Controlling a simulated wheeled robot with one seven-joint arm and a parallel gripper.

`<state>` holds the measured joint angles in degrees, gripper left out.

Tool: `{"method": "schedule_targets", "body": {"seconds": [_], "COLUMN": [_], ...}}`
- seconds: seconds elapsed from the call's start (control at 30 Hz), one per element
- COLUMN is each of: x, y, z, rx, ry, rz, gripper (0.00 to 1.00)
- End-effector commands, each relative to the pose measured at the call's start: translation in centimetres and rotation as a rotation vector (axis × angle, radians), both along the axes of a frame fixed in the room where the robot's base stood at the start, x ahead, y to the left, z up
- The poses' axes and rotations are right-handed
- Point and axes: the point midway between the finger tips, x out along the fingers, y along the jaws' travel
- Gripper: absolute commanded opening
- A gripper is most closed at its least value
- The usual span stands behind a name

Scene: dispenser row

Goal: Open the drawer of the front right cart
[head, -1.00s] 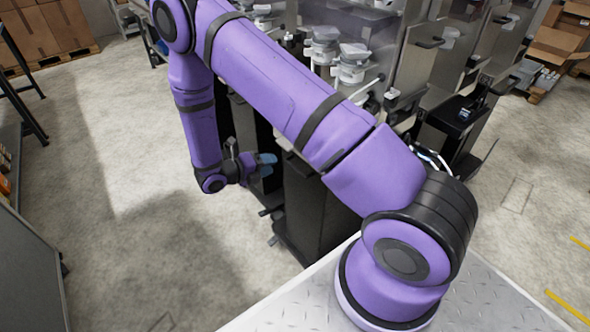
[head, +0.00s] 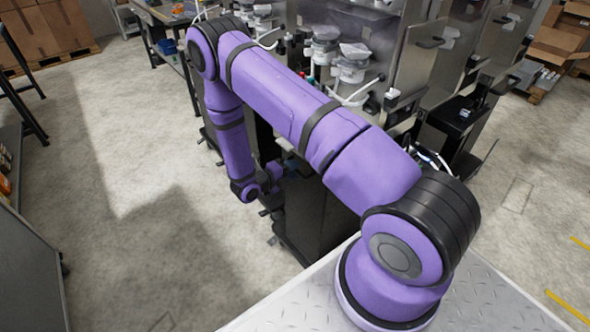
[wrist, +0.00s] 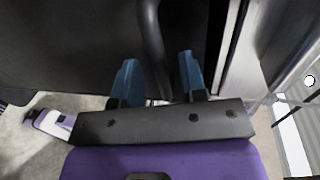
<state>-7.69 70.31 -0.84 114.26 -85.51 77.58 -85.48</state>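My gripper (wrist: 158,76) is open in the wrist view, its two blue fingertips apart. A dark curved bar handle (wrist: 153,40) runs into the space between the fingers, with gaps visible on both sides; I cannot tell whether they touch it. A dark flat panel (wrist: 70,45) lies left of the handle, perhaps the drawer front. In the head view my gripper (head: 287,167) is small and partly lost against the dark carts. The black cart (head: 328,215) nearest my base stands just right of it, partly hidden by my arm. Whether its drawer is open is not clear.
Dispenser machines with steel panels (head: 415,60) stand behind the carts. A pale metal edge (wrist: 228,50) is close right of the handle in the wrist view. Open concrete floor (head: 140,220) lies left of the carts. Cardboard boxes (head: 555,50) stand at the far right.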

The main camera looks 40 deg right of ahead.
Motion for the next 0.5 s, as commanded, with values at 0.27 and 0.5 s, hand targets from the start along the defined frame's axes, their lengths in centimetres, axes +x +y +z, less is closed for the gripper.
{"method": "schedule_targets", "body": {"seconds": [0.27, 0.5], "x": [0.06, 0.07], "y": [-1.46, -1.47], "z": [-0.28, -0.28], "rx": [0.000, 0.000], "ry": [-0.001, -0.001], "rz": [0.000, 0.000], "gripper": [0.39, 0.34]}}
